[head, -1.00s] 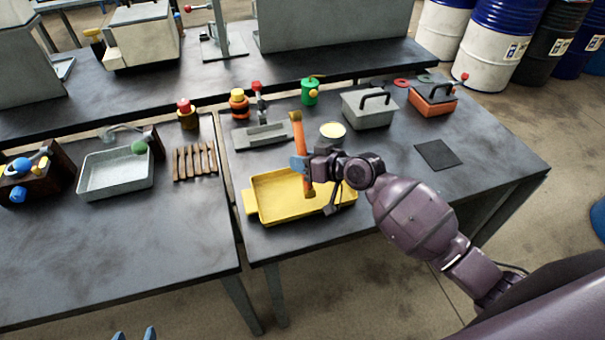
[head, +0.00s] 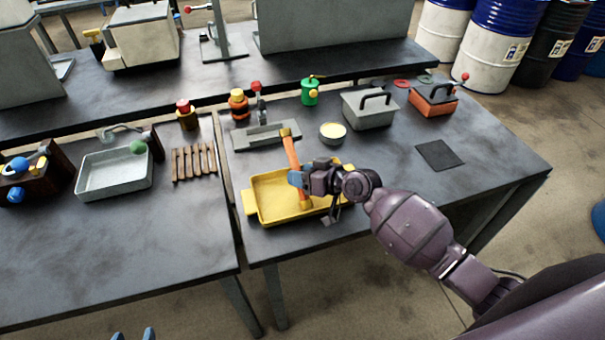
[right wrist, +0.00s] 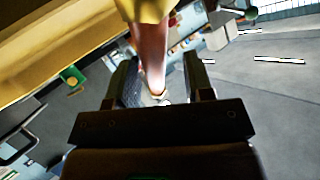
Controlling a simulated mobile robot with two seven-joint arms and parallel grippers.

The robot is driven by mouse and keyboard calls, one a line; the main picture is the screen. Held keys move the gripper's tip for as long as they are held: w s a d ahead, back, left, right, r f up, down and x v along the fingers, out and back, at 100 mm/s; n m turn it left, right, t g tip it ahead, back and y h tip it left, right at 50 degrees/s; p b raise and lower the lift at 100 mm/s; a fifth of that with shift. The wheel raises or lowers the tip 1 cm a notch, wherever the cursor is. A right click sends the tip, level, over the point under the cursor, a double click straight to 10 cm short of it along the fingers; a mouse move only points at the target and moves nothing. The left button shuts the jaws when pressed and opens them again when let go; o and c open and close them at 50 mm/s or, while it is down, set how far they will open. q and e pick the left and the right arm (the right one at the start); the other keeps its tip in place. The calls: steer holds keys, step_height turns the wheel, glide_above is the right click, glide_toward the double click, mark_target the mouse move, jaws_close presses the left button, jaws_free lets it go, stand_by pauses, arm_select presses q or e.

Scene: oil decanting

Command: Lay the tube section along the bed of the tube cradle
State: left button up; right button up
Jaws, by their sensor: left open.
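The tube section is an orange tube (head: 291,152) with brass-coloured ends. My right gripper (head: 297,178) is shut on it around its middle and holds it tilted over the yellow tray, in front of the grey cradle. In the right wrist view the tube (right wrist: 151,60) runs between the two fingers. The tube cradle looks to be the grey low fixture (head: 248,139) with a red-knobbed clamp behind the tray; the tube's upper end overlaps its right part in the picture. My left gripper (head: 133,335) is open and empty at the bottom edge, only its blue fingertips showing.
The yellow tray (head: 250,203) lies beneath the held tube. A round tin (head: 332,134), a grey lidded box (head: 368,110) and a green can (head: 310,92) stand right of the cradle. A dark mat (head: 438,154) lies at right, with clear table around it.

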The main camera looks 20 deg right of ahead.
steer(key=shift+r, duration=0.15)
steer(key=shift+r, duration=0.1)
steer(key=v, duration=1.2)
steer(key=s+d+f+m+t+h, duration=0.1)
steer(key=s+d+f+m+h, duration=0.2)
steer(key=s+f+h, duration=0.6)
steer(key=s+d+f, duration=0.2)
steer(key=s+f, duration=0.3)
steer(key=s, duration=0.3)
steer(key=shift+s+f, duration=0.15)
steer(key=shift+f, duration=0.1)
steer(key=shift+o, duration=0.3)
